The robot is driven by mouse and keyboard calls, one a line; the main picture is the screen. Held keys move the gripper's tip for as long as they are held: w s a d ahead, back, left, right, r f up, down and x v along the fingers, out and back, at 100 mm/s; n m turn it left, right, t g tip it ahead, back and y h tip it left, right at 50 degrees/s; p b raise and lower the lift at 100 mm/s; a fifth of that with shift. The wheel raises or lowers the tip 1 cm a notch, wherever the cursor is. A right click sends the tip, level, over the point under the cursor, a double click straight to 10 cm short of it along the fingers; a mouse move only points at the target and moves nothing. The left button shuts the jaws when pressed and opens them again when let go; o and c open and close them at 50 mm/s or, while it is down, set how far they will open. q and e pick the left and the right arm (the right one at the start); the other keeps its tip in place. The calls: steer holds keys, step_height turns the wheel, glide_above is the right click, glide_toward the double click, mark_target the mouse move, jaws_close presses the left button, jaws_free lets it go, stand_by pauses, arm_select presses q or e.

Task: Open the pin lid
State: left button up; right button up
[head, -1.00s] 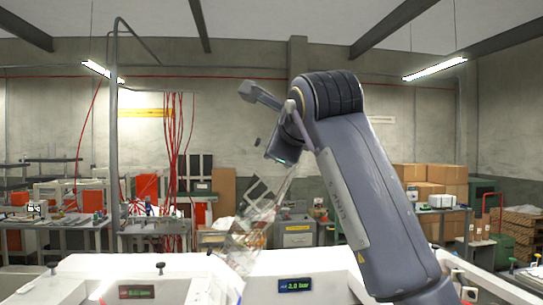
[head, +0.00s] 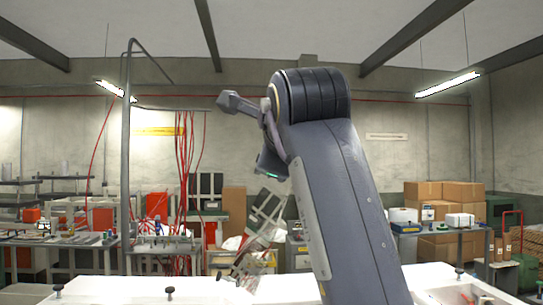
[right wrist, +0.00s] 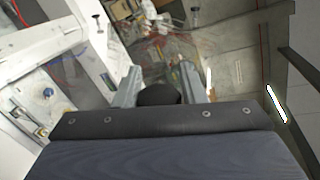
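My right arm rises through the middle of the head view, its wrist bent over to the left. My right gripper (right wrist: 160,78) shows in the right wrist view with its two fingers apart and a dark rounded part between their bases. No solid object shows between the fingers. Beyond them is a see-through, streaky surface (right wrist: 165,45); I cannot tell whether it is the pin lid or touches the fingers. White machine housings with dark knob pins (head: 170,292) run along the bottom of the head view. Another pin (right wrist: 97,20) shows in the wrist view. My left gripper is out of view.
Workbenches with red boxes (head: 103,219) stand at the back left. Cardboard boxes (head: 440,200) are stacked at the back right. A grey upright post (head: 126,150) stands left of my arm. An open machine bay with blue and yellow parts (right wrist: 48,92) is left of the gripper.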

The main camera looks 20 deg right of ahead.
steer(key=o, duration=0.3)
steer(key=shift+s, duration=0.1)
steer(key=v, duration=0.7)
steer(key=shift+s+r, duration=0.1)
steer(key=shift+s, duration=0.25)
